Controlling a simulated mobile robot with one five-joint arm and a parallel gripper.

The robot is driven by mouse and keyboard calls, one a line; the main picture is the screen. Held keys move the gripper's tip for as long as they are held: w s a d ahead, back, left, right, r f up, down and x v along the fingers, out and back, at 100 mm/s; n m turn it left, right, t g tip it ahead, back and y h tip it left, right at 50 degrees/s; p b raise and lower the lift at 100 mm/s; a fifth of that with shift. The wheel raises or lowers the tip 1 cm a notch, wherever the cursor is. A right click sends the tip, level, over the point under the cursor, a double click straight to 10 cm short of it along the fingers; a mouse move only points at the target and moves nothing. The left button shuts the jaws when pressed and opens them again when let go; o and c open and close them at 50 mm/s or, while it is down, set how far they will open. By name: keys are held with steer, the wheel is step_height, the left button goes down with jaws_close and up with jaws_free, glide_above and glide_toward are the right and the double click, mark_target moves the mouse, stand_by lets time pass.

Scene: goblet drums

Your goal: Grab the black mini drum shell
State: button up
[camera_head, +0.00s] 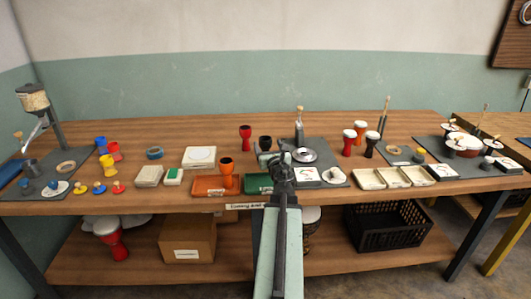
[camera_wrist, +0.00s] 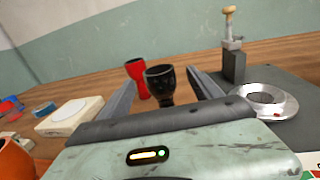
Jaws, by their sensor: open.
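The black mini drum shell (camera_wrist: 160,82) stands upright in the wrist view, a dark goblet with an open top. It shows between the two fingers of my gripper (camera_wrist: 164,88), which are open and spread to either side of it. My gripper hides its lower part. In the head view the black shell (camera_head: 265,142) stands on the wooden table just behind my gripper (camera_head: 277,157). I cannot tell how far the fingertips are from it.
A red shell (camera_wrist: 138,74) stands close behind and left of the black one. A metal fixture with a round plate (camera_wrist: 262,97) is on the right. A white square scale (camera_head: 199,157) lies left.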

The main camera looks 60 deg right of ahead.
mark_target(264, 137)
steer(key=x, duration=0.2)
steer(key=shift+w+d, duration=0.1)
steer(key=shift+d, duration=0.3)
steer(key=x, duration=0.5)
steer(key=shift+w+f, duration=0.15)
steer(key=shift+f, duration=0.05)
steer(key=shift+a, duration=0.15)
steer(key=c, duration=1.5)
steer(key=shift+o, duration=0.2)
step_height(264, 137, up, 10)
steer(key=p, duration=0.9)
steer(key=shift+p, duration=0.4)
